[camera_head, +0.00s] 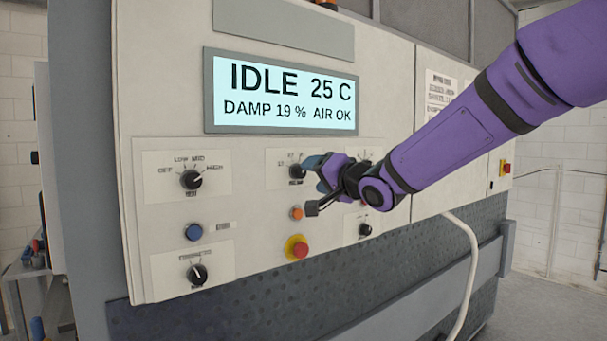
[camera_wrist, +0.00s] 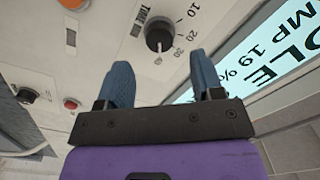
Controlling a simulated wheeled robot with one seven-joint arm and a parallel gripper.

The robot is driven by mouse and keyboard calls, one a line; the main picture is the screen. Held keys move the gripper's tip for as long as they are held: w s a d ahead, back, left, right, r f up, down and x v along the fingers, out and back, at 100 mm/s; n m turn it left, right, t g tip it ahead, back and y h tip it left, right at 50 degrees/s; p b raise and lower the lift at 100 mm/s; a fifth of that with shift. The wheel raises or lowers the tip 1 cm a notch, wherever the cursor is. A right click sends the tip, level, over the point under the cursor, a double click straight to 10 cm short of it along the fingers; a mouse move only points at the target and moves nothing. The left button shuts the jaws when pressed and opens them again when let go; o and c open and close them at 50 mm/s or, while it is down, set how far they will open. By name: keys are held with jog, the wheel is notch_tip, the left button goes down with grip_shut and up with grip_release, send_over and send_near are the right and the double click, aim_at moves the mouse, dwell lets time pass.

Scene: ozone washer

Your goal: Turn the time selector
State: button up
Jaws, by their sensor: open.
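The time selector is a round black knob (camera_wrist: 158,38) on a pale plate with a TIME label and numbers around it. In the head view the knob (camera_head: 297,171) shows just left of my gripper (camera_head: 317,168), partly covered by it. In the wrist view my gripper (camera_wrist: 161,72) is open, with its two blue fingers apart and nothing between them. The knob appears just beyond the gap between the fingertips, roughly centred. I see no clear contact. The exact number the knob points to is hard to tell.
The display (camera_head: 284,93) reads IDLE 25 C. A heat knob (camera_head: 191,179), blue button (camera_head: 194,232), lower-left knob (camera_head: 197,274), orange button (camera_head: 296,213) and red button on yellow (camera_head: 297,247) are on the panel. A white hose (camera_head: 468,265) hangs at right.

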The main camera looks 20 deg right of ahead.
aim_at(302, 172)
jog(key=shift+x, duration=2.3)
jog(key=shift+d, duration=0.1)
jog(key=shift+c, duration=0.2)
jog(key=c, duration=0.9)
